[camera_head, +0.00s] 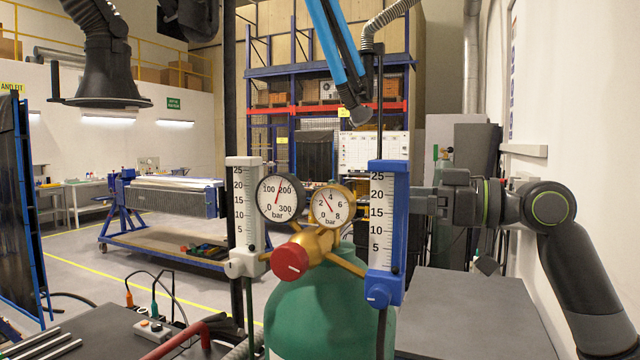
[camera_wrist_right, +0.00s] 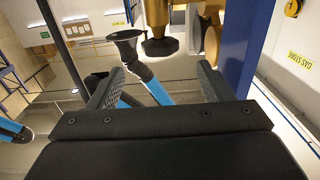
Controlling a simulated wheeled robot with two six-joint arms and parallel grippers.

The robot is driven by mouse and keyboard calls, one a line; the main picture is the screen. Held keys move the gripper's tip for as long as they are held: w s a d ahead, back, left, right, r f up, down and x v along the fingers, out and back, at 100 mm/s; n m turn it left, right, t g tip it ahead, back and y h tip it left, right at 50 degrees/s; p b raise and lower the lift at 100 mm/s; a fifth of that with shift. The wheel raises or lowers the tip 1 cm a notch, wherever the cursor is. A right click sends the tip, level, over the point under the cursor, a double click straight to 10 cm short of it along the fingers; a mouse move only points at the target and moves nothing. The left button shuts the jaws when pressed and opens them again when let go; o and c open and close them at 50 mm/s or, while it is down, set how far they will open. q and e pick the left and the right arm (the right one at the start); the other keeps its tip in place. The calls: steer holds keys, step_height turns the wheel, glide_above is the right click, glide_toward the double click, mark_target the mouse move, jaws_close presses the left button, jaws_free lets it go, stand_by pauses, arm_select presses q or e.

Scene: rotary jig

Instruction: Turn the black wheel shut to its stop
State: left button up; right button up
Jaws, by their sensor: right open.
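In the right wrist view a black round knob (camera_wrist_right: 160,46), which looks like the black wheel, sits at the end of a brass fitting at the top. In the head view I cannot make it out; the gauges and the blue flowmeter (camera_head: 388,230) stand in front. My right gripper (camera_wrist_right: 158,82) is open, with its two fingers apart and nothing between them. The knob shows beyond the fingertips, apart from both fingers. In the head view my right arm comes from the right, and its fingertips are hidden behind the blue flowmeter. My left gripper is not in view.
A green cylinder (camera_head: 325,310) carries a brass regulator with a red knob (camera_head: 291,261) and two gauges. A white flowmeter (camera_head: 243,215) stands on the left. A grey box (camera_head: 470,310) is below my right arm. In the wrist view a blue upright (camera_wrist_right: 245,45) is close on the right.

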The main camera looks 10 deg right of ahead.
mark_target(319, 187)
steer(key=p+x, duration=0.2)
steer(key=x, duration=0.3)
steer(key=p+x, duration=0.2)
steer(key=x, duration=0.4)
steer(key=shift+a+r+p, duration=0.1)
steer(key=shift+r+p, duration=0.15)
steer(key=shift+p, duration=0.15)
steer(key=shift+p+x, duration=0.3)
steer(key=shift+x, duration=0.55)
steer(key=shift+f, duration=0.2)
steer(key=shift+c, duration=0.4)
steer(key=c, duration=0.9)
steer(key=shift+t, duration=0.3)
